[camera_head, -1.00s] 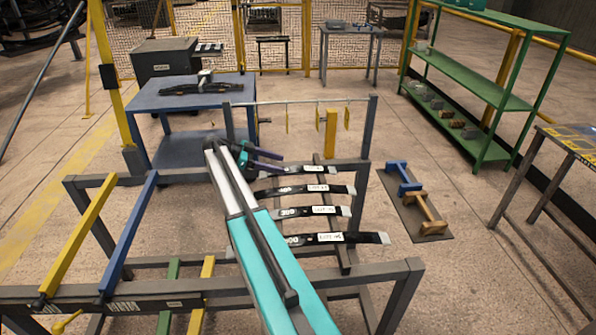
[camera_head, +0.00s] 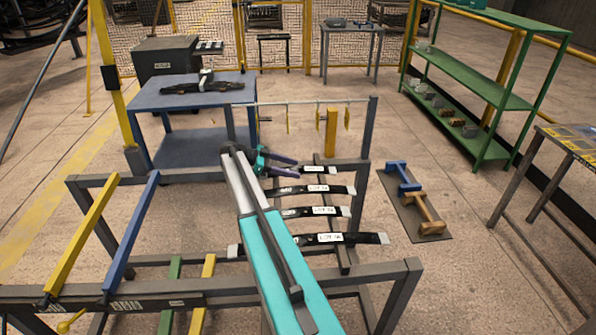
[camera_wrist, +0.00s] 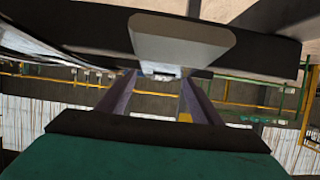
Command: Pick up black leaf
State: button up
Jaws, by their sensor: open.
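Several black leaves with white labels and pale tips lie across the rack in the head view: a far one (camera_head: 316,170), a second (camera_head: 335,189), a third (camera_head: 332,211) and the nearest (camera_head: 355,238). My gripper (camera_head: 295,167) is open, with its purple fingers pointing right by the left end of the far leaf. My arm hides some left ends of the leaves. In the wrist view the open fingers of my gripper (camera_wrist: 160,100) have a pale grey block (camera_wrist: 183,38) and a dark bar in front of them. I cannot tell which leaf, if any, these belong to.
The grey rack frame (camera_head: 398,290) surrounds the leaves, with yellow (camera_head: 82,232) and blue (camera_head: 130,232) bars at left. A blue table (camera_head: 225,97) with a dark assembly stands behind. A green shelf (camera_head: 500,95) stands at right. Floor is open around the mat (camera_head: 407,222).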

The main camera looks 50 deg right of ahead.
aim_at(303, 169)
jog(key=shift+p+x, duration=0.3)
jog(key=shift+x, duration=1.2)
jog(key=shift+r, duration=0.15)
grip_shut()
